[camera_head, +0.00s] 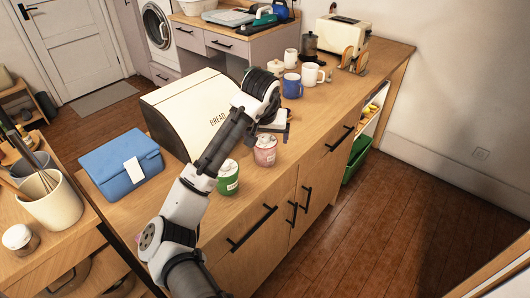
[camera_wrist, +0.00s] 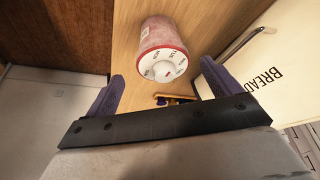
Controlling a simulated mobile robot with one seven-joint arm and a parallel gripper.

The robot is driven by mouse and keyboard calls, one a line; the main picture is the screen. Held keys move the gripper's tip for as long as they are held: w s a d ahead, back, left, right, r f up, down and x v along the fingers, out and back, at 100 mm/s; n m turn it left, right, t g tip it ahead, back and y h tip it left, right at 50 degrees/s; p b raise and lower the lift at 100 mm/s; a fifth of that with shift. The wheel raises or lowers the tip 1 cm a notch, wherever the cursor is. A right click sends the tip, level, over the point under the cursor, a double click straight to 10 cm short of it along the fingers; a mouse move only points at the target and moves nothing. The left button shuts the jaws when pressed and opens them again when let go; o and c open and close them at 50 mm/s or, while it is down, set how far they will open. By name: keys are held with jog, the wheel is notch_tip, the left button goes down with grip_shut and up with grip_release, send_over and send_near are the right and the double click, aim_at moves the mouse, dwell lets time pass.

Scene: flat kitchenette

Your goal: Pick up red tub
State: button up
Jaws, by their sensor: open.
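The red tub (camera_head: 265,151) stands upright on the wooden counter near its front edge, just right of a green tub (camera_head: 228,177). In the wrist view, the red tub (camera_wrist: 162,48) shows its pale lid with dark print, beyond and roughly between my fingers. My gripper (camera_head: 279,128) is over the counter by the red tub, its fingers partly hidden by the wrist in the head view. In the wrist view, my gripper (camera_wrist: 163,83) is open, with a dark finger on each side and nothing held between them.
A bread bin (camera_head: 190,105) stands behind my arm, and a blue box (camera_head: 121,164) is to its left. Mugs, including a blue mug (camera_head: 292,85), stand farther back, with a toaster (camera_head: 341,34) beyond. Cabinet handles stick out along the counter front.

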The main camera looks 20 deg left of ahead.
aim_at(266, 144)
jog(key=b+x, duration=0.1)
jog(key=x, duration=0.1)
jog(key=b+x, duration=0.1)
jog(key=x, duration=0.1)
jog(key=b+x, duration=0.2)
jog(key=shift+w+a+f, duration=0.15)
jog(key=shift+w+a, duration=0.15)
jog(key=shift+c, duration=0.2)
jog(key=c, duration=1.2)
